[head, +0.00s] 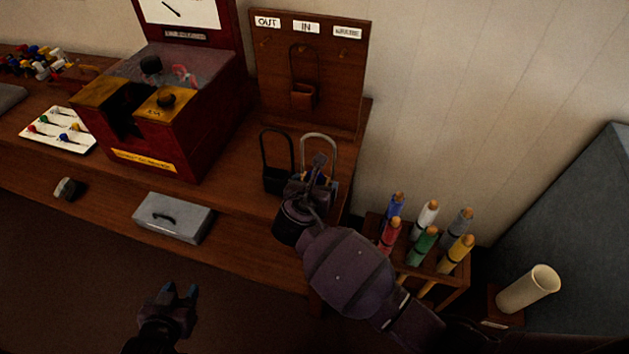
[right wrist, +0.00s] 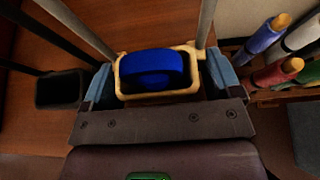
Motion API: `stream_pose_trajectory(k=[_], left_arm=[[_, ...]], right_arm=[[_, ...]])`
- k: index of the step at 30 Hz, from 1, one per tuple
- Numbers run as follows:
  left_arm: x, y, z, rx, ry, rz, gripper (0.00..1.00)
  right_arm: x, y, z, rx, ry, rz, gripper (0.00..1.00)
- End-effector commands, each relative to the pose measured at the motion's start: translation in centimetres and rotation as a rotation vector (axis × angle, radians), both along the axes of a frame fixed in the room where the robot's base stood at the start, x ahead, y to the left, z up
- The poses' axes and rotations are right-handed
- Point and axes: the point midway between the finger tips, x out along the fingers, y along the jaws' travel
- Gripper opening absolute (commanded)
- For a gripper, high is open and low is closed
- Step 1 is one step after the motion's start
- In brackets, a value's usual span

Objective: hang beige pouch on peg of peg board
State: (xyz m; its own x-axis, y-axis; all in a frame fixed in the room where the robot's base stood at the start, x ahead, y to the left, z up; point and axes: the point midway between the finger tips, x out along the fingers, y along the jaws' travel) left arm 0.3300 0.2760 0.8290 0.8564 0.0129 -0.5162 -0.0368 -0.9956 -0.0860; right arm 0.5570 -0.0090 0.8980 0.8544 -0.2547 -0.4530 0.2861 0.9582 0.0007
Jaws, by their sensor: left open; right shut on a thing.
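The beige pouch (right wrist: 190,60) shows in the right wrist view as a beige rim with a blue roll inside. Its tall grey loop handle (head: 319,137) rises above my right gripper in the head view. My right gripper (head: 312,185) is shut on the pouch, a finger on each side of it; the gripper hides most of the pouch in the head view. The peg board (head: 275,85) stands upright behind, with a row of pegs under three labels. A brown pouch (head: 304,95) hangs from the middle peg. My left gripper (head: 180,290) is open and empty at the lower left.
A black pouch (head: 275,182) with a tall loop handle stands just left of the held pouch. A dark red box (head: 185,130) stands to the left. A grey case (head: 173,217) lies on the lower shelf. A rack of coloured rolls (head: 425,245) stands to the right.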

Motion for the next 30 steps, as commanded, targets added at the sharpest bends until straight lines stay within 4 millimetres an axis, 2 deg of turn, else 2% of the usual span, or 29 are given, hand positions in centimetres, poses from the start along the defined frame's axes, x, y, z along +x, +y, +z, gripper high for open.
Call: stream_pose_trajectory(k=[18, 30], left_arm=[[-0.3, 0.1, 2.9, 0.000, 0.004, 0.003, 0.43], [-0.1, 0.0, 3.1, 0.000, -0.001, 0.001, 0.43]], right_arm=[[0.0, 0.0, 2.0, 0.000, -0.001, 0.001, 0.64], [0.0, 0.0, 2.0, 0.000, -0.001, 0.001, 0.64]])
